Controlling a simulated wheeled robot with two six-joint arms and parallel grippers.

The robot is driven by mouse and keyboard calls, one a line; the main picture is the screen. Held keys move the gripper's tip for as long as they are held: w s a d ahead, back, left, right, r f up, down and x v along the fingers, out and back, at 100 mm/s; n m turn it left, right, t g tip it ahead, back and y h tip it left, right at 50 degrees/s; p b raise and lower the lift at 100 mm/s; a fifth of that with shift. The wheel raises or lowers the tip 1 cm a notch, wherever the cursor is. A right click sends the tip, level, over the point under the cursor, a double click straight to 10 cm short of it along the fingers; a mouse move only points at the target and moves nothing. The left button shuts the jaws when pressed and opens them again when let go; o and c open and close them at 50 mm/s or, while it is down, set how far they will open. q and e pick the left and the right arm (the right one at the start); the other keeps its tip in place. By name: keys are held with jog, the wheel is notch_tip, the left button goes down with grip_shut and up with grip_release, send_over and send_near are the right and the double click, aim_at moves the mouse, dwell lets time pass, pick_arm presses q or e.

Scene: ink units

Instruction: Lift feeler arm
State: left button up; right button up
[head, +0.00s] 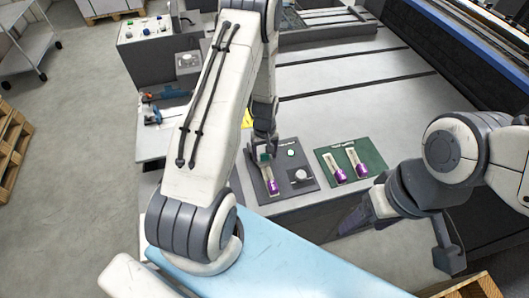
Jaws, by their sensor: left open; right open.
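A grey panel (304,179) on the machine bed carries a light metal feeler arm with a purple end (271,185), a green lamp and a dial. My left gripper (265,150) reaches down over the arm's upper end with its fingers open. I cannot tell whether it touches the arm. A green panel (374,157) to the right holds two similar metal pieces with purple ends (341,174) (361,169). My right gripper (412,235) is open and empty, in front of the bed at the lower right.
A grey control box with coloured knobs (145,33) stands behind at the left. Small blue and orange tools (152,112) lie on a side shelf. Wooden pallets (12,140) and a cart (28,45) stand on the floor at the left. The bed behind the panels is clear.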

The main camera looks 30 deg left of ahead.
pick_arm(q)
jog(key=shift+f, duration=0.2)
grip_shut()
dwell(1.4)
